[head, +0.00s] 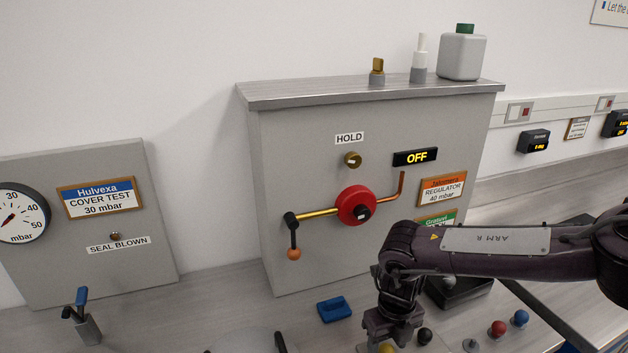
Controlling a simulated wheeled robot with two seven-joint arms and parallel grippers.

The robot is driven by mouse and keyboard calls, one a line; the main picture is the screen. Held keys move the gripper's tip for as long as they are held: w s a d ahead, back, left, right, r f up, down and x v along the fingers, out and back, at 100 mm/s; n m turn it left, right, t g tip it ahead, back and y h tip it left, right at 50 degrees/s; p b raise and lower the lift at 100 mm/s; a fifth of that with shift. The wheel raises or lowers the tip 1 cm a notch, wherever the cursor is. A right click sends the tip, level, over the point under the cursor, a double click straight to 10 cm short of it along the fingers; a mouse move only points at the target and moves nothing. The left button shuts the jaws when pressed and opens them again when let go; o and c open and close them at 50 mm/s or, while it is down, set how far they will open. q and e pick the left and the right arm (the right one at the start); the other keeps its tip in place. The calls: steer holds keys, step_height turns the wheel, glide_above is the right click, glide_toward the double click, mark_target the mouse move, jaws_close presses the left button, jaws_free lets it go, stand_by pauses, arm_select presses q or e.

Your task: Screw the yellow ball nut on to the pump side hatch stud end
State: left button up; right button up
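The yellow ball nut (386,349) shows only as a small yellow patch at the bottom edge, directly below my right gripper (391,335). My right gripper points down at the bench. Its fingertips are cut off by the frame, so I cannot tell whether they are open or shut on the nut. My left gripper is not in view. I cannot identify the pump side hatch stud end; a pale rounded object (240,345) is only partly visible at the bottom edge.
A black ball (425,335), a red ball (498,328) and a blue ball (520,317) are right of my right gripper. A blue block (334,309) lies left of it. The grey cabinet (300,220) with a red valve (356,205) stands behind.

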steer(key=shift+f+b, duration=0.35)
steer(key=shift+f, duration=0.55)
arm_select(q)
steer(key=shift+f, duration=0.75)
arm_select(e)
steer(key=n, duration=0.4)
steer(key=shift+n, duration=0.4)
steer(key=n, duration=0.5)
steer(key=shift+n, duration=1.1)
